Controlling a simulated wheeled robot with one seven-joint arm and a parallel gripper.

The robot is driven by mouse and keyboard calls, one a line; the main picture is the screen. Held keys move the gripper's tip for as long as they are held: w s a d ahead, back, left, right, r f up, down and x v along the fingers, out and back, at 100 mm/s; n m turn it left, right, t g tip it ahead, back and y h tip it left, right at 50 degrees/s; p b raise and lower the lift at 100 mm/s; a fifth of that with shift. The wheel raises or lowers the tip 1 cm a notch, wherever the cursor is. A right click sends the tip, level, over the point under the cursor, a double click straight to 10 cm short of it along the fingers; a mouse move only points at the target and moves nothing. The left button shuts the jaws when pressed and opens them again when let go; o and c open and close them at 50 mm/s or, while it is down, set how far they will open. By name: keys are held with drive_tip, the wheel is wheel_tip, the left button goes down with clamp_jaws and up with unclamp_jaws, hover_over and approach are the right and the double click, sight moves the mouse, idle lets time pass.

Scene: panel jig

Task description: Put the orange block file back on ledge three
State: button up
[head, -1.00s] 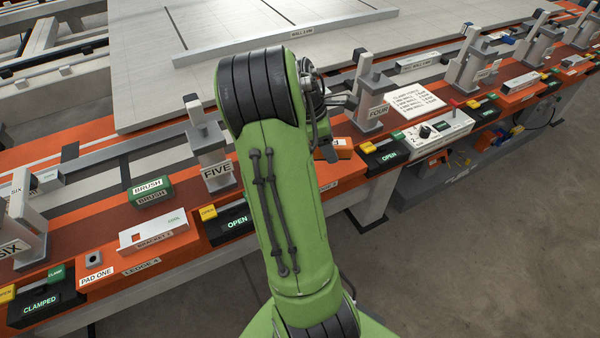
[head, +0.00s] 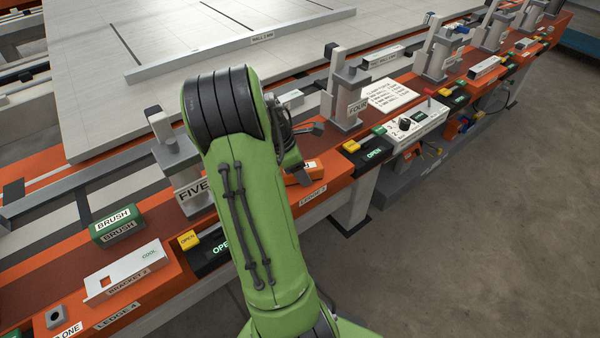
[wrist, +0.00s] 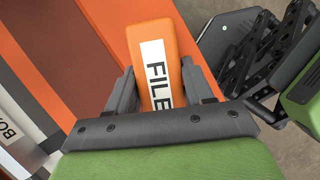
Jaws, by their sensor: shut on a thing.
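The orange block file (wrist: 165,45), with a white label reading FILE, sits between the two dark fingers of my gripper (wrist: 155,82) in the wrist view. The jaws are shut on its sides. In the head view the file (head: 309,168) shows only partly beside my gripper (head: 297,173), and my green arm hides much of that area. It is over or on ledge three (head: 314,195), the orange section of the bench front labelled LEDGE 3. I cannot tell whether its underside touches the ledge.
Clamp post FOUR (head: 347,95) stands right of my gripper and post FIVE (head: 178,165) left. A green brush (head: 117,225) and bracket (head: 125,272) lie on the left. A control box (head: 415,123) stands on the right. Open floor lies in front.

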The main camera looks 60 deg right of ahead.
drive_tip(key=o, duration=1.1)
